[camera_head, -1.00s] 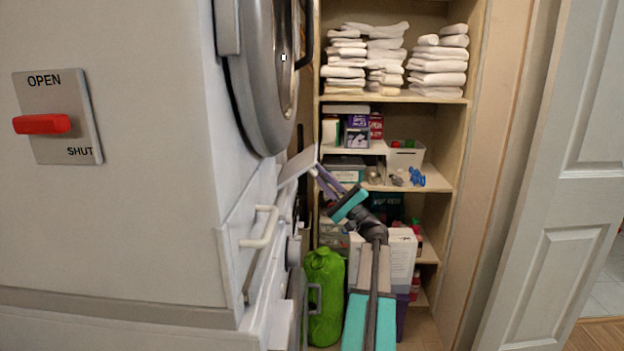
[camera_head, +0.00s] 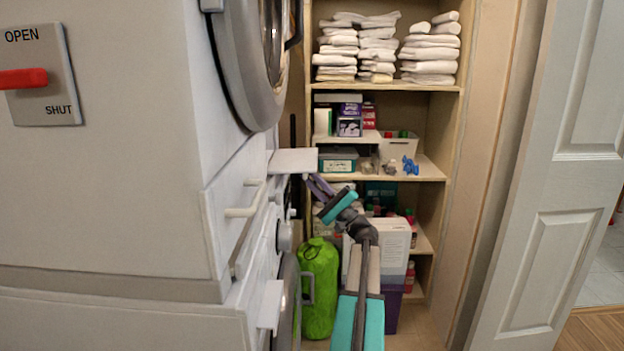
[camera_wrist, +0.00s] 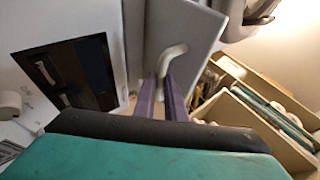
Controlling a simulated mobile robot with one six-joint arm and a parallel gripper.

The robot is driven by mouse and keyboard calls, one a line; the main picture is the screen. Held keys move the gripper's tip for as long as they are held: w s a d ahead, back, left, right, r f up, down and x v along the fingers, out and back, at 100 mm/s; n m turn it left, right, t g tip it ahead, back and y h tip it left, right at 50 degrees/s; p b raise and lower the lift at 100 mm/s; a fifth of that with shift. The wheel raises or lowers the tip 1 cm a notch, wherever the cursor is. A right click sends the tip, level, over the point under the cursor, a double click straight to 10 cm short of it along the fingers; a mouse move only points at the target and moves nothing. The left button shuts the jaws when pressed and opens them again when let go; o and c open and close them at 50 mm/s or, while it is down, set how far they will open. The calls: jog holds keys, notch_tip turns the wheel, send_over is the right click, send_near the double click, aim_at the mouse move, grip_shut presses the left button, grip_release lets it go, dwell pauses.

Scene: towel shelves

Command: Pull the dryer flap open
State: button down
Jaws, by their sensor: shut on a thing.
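The dryer flap (camera_head: 293,161) is a pale panel that stands out from the machine front, nearly level in the head view. In the wrist view the flap (camera_wrist: 185,25) fills the top middle and carries a curved white handle (camera_wrist: 172,58). My gripper (camera_head: 310,178) is just below the flap. In the wrist view its purple fingers (camera_wrist: 161,86) are shut on the handle. A dark rectangular opening (camera_wrist: 75,72) shows beside the flap. The fingers partly hide the handle's lower end.
The dryer's round door (camera_head: 250,60) is above the flap. Another white handle (camera_head: 240,212) juts from the front at the left. Wooden shelves (camera_head: 385,88) with towels and boxes stand behind. A green bag (camera_head: 319,290) is on the floor below. A panelled door (camera_head: 545,200) is at the right.

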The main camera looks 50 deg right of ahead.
jog(key=shift+w+a, duration=0.25)
jog(key=c, duration=1.8)
grip_release()
jog(key=shift+w, duration=0.1)
jog(key=shift+d, duration=0.1)
jog(key=shift+s+f, duration=0.1)
jog(key=shift+s, duration=0.15)
jog(key=v, duration=1.3)
jog(key=shift+s, duration=0.3)
